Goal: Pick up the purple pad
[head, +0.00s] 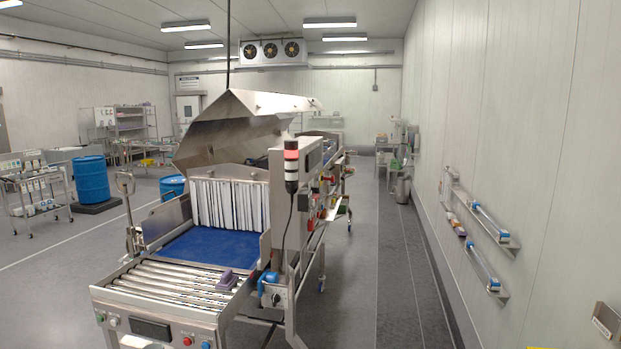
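A small dark purple pad (228,280) lies on the metal rollers (170,284) at the near end of the conveyor machine, close to the right side of the roller bed. Its top looks slightly raised or stepped, but it is too small to tell more. Neither of my grippers shows in the head view, and nothing is seen touching the pad.
Behind the rollers is a blue belt (205,245) leading to a white strip curtain (229,204) under a raised steel hood (240,125). A blue device (268,285) sits right of the rollers. Clear floor (355,290) lies right of the machine.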

